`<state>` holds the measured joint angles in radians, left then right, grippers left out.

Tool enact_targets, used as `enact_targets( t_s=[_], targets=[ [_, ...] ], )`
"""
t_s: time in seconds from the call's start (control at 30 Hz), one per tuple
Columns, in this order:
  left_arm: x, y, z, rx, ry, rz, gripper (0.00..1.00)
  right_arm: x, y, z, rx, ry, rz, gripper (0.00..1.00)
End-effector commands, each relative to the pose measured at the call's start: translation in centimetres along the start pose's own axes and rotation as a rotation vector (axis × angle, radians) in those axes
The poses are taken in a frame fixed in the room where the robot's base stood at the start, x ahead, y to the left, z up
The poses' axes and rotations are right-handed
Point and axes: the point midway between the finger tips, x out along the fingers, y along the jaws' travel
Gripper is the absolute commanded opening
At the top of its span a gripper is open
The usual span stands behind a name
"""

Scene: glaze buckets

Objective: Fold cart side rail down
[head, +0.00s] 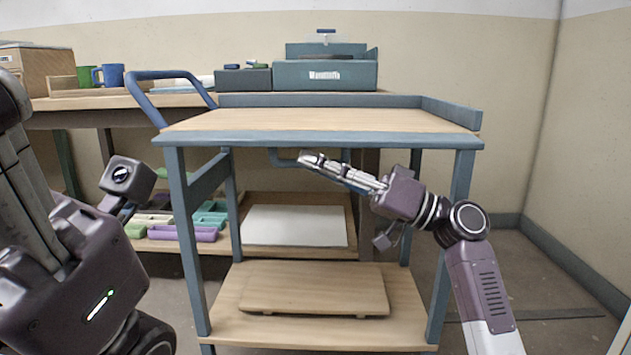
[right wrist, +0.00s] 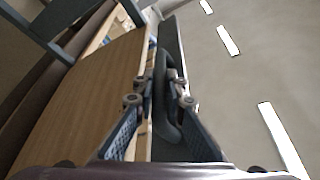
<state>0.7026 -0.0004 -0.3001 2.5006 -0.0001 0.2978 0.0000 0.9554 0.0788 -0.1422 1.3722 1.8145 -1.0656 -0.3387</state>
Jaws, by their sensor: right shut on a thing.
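The cart stands in the middle of the head view, with a wooden top (head: 320,119) in a blue-grey frame (head: 300,140). Raised side rails (head: 452,112) run along its back and right edges. A curved blue-grey bar (head: 283,160) shows under the front edge. My right gripper (head: 308,160) reaches in from the right, just below that edge, pointing left. In the right wrist view, my right gripper (right wrist: 160,102) is shut on a dark handle loop (right wrist: 167,125) beside a blue-grey strip and wood. The fingers hide part of the loop. My left arm shows, but its fingers do not.
The cart's lower shelf holds a wooden board (head: 315,288). A blue push handle (head: 165,80) rises at the left. Behind stands a workbench with a blue-grey box (head: 325,75) and mugs (head: 108,76). Free floor lies to the right.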

Motion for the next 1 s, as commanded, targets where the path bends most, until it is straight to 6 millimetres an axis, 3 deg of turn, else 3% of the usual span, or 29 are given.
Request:
enact_targets(
  t_s=[0.23, 0.77, 0.8, 0.83, 1.0],
  targets=[
    [-1.47, 0.3, -0.5, 0.0, 0.0, 0.0, 0.49, -0.03, 0.35, 0.38, -0.063, -0.005, -0.029, 0.0],
    [-1.6, 0.35, -0.58, 0.0, 0.001, 0.001, 0.49, 0.02, 0.31, 0.31, -0.08, -0.007, -0.037, 0.0],
    [-1.6, 0.36, -0.58, 0.0, 0.001, 0.001, 0.49, 0.02, 0.31, 0.31, -0.08, -0.006, -0.037, 0.16],
    [-1.61, 0.35, -0.58, 0.0, 0.001, 0.001, 0.49, 0.02, 0.32, 0.3, -0.079, -0.006, -0.037, 0.19],
    [-1.61, 0.35, -0.58, -0.001, 0.001, 0.001, 0.49, -0.01, 0.35, 0.23, -0.079, -0.004, -0.036, 0.19]
  ],
)
